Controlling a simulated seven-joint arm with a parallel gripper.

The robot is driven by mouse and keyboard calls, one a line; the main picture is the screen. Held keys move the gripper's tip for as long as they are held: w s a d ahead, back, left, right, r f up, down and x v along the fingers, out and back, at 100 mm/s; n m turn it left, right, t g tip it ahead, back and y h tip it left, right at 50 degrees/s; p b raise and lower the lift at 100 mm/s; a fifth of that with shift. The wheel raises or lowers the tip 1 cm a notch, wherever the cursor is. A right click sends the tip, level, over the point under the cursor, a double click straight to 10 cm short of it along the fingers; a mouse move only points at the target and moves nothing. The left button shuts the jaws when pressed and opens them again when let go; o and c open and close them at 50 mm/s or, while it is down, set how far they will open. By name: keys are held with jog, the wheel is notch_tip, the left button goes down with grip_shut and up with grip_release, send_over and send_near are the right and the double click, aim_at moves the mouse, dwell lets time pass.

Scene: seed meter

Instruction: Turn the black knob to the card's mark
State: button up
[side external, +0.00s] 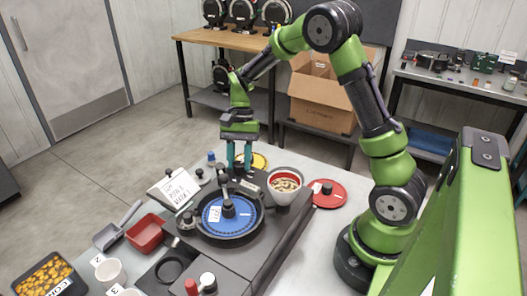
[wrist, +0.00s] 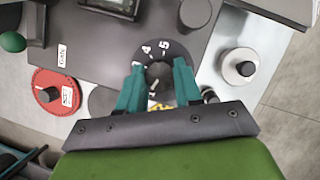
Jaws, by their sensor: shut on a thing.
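The black knob (wrist: 158,74) sits at the centre of a black dial (wrist: 178,50) with white numbers. A 4 and a 5 show at its far side, and another mark partly shows near the fingers. My gripper (wrist: 158,82) has its teal fingers on both sides of the knob and is shut on it. In the side view my gripper (side external: 239,160) points straight down behind the blue disc; the knob is hard to make out there. The handwritten card (side external: 181,191) stands tilted left of the machine; its writing is too small to read surely.
The machine carries a blue disc (side external: 214,214) with a black post. A seed bowl (side external: 285,173) stands right of my gripper. A red disc (side external: 332,201) and a yellow disc (side external: 260,160) lie nearby. A red tray (side external: 147,232), scoop and cups fill the left front.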

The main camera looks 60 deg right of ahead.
jog(key=shift+n, duration=0.7)
jog(key=o, duration=1)
jog(key=shift+g, duration=0.3)
jog(key=shift+o, duration=0.2)
jog(key=shift+r, duration=0.1)
jog(key=v, duration=1.6)
jog(key=shift+r, duration=0.45)
jog(key=shift+w, duration=0.15)
